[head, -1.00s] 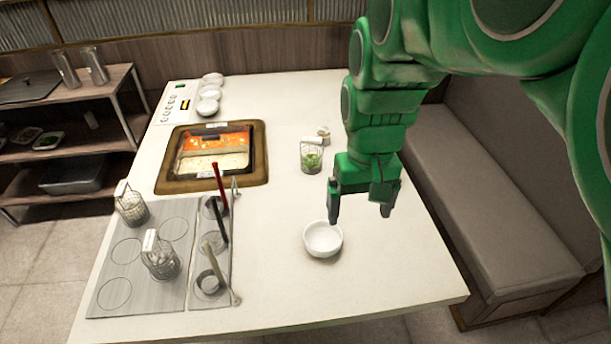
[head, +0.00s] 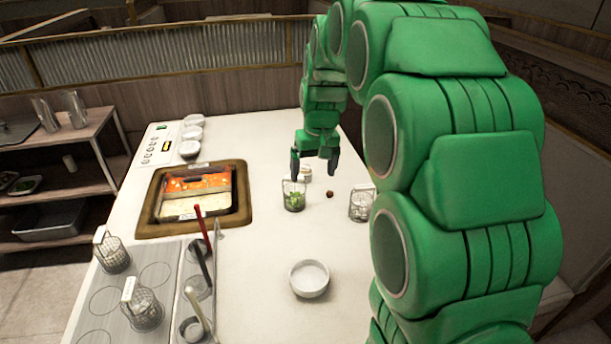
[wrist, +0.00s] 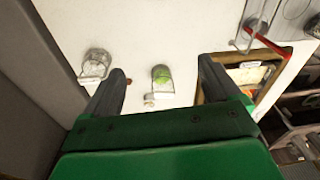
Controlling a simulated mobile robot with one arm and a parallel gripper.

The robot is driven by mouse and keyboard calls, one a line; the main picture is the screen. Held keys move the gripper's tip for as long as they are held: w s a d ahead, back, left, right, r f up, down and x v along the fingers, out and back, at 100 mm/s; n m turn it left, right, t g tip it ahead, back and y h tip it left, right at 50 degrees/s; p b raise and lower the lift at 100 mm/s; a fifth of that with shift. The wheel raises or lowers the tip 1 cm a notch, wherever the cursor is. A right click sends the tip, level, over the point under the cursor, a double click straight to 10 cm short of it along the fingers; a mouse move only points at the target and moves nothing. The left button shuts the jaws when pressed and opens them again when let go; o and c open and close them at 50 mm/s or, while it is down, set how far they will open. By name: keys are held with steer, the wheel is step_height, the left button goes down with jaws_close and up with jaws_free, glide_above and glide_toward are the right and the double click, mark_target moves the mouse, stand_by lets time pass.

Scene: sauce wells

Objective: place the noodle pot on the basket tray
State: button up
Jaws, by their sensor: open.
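The task's names fit no single thing for certain. A wire basket with a white tag (head: 361,205) stands on the counter right of my gripper and shows at the left in the wrist view (wrist: 96,64). A similar pot with green contents (head: 294,196) stands just below my gripper; the wrist view shows it between the fingers (wrist: 162,77). A grey tray with ringed places (head: 160,276) lies at the counter's left, bearing two wire baskets (head: 113,257) (head: 145,313). My gripper (head: 314,166) is open and empty, above the counter, its fingers pointing down.
A white bowl (head: 310,279) stands in the front middle. A wooden-framed pan with orange and pale contents (head: 247,212) is at left centre. Ladles (head: 203,228) stand beside the tray. A small brown ball (head: 330,194) lies between the pots. The counter around the bowl is clear.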

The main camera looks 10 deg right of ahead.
steer(key=w+d+f+t, duration=0.1)
steer(key=w+f, duration=0.1)
steer(key=w, duration=0.4)
steer(key=w+d+f, duration=0.1)
steer(key=w+f, duration=0.2)
steer(key=w, duration=0.4)
steer(key=n+t, duration=0.1)
steer(key=t, duration=0.1)
glide_toward(308, 169)
steer(key=x, duration=0.4)
steer(key=shift+s+a+f, duration=0.15)
steer(key=shift+s+f, duration=0.05)
steer(key=shift+f, duration=0.2)
steer(key=shift+w+f, duration=0.4)
steer(key=shift+f, duration=0.25)
steer(key=shift+x, duration=2)
steer(key=shift+w+a+f, duration=0.15)
steer(key=shift+w+f, duration=0.35)
steer(key=shift+f, duration=0.1)
steer(key=shift+w+f+t, duration=0.15)
steer(key=shift+w+f, duration=0.05)
steer(key=shift+f, duration=0.25)
steer(key=shift+w+f+t, duration=0.15)
steer(key=shift+w+f, duration=0.1)
steer(key=shift+f, duration=0.25)
steer(key=c, duration=1.3)
